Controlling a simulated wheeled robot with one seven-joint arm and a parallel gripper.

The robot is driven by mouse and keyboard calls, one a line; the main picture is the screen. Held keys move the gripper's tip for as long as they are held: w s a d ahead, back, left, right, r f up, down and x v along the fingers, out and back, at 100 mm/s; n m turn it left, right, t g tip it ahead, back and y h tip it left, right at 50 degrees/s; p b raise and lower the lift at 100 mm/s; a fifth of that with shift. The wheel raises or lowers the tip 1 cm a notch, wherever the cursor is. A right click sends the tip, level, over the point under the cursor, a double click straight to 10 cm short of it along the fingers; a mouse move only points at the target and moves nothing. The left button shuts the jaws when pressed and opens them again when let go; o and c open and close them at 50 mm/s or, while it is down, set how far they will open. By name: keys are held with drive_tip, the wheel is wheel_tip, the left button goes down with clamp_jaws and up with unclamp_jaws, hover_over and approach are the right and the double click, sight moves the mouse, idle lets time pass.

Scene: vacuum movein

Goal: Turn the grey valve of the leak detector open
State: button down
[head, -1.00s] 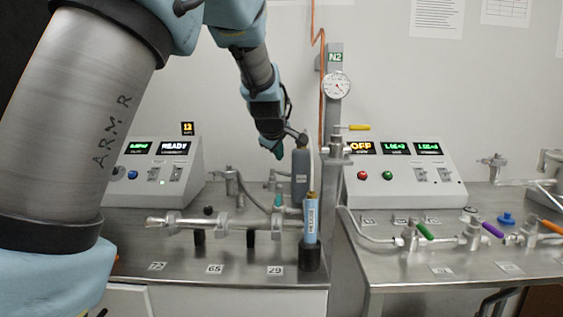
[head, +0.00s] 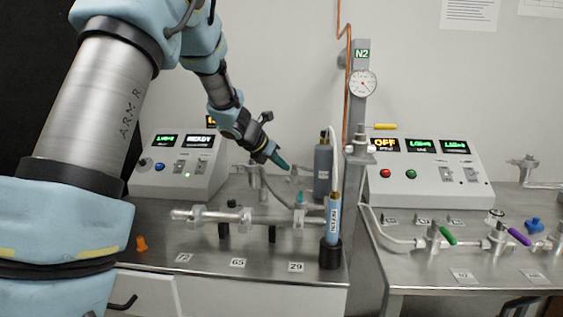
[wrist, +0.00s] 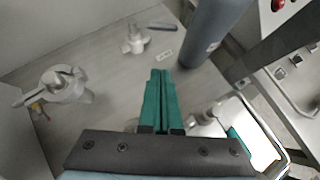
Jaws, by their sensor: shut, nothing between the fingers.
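My gripper (head: 282,165) has teal fingers, pressed together with nothing between them, above the back of the left bench. In the wrist view my gripper (wrist: 160,75) points down at the bench top. A small metal fitting (wrist: 134,42) with a dark grey lever (wrist: 161,27) stands on the bench ahead of the fingertips, apart from them. It may be the grey valve; I cannot tell for sure. A bigger metal valve body (wrist: 62,88) stands at left. The left console (head: 180,165), reading READY, seems to be the leak detector.
A grey cylinder (head: 322,170) stands close right of my gripper; it also shows in the wrist view (wrist: 215,30). The N2 post (head: 359,130) rises at right.

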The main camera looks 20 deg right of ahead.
sight(309, 169)
drive_tip(key=x, duration=0.5)
drive_tip(key=shift+w+d+f+p, duration=0.1)
drive_tip(key=shift+d+f+p, duration=0.15)
drive_tip(key=shift+d+p, duration=0.05)
drive_tip(key=d, duration=0.1)
drive_tip(key=w+d+p, duration=0.1)
drive_tip(key=d+p, duration=0.1)
drive_tip(key=shift+w+r, duration=0.2)
drive_tip(key=shift+r, duration=0.1)
drive_tip(key=shift+w+d, duration=0.25)
drive_tip(key=shift+d, duration=0.2)
drive_tip(key=shift+s+d+n+t+y, duration=0.1)
drive_tip(key=shift+d+n+t+y, duration=0.2)
drive_tip(key=shift+d+n+t, duration=0.4)
drive_tip(key=shift+p, duration=0.3)
drive_tip(key=shift+d+p, duration=0.95)
drive_tip(key=shift+d, duration=0.1)
drive_tip(key=shift+f, duration=0.1)
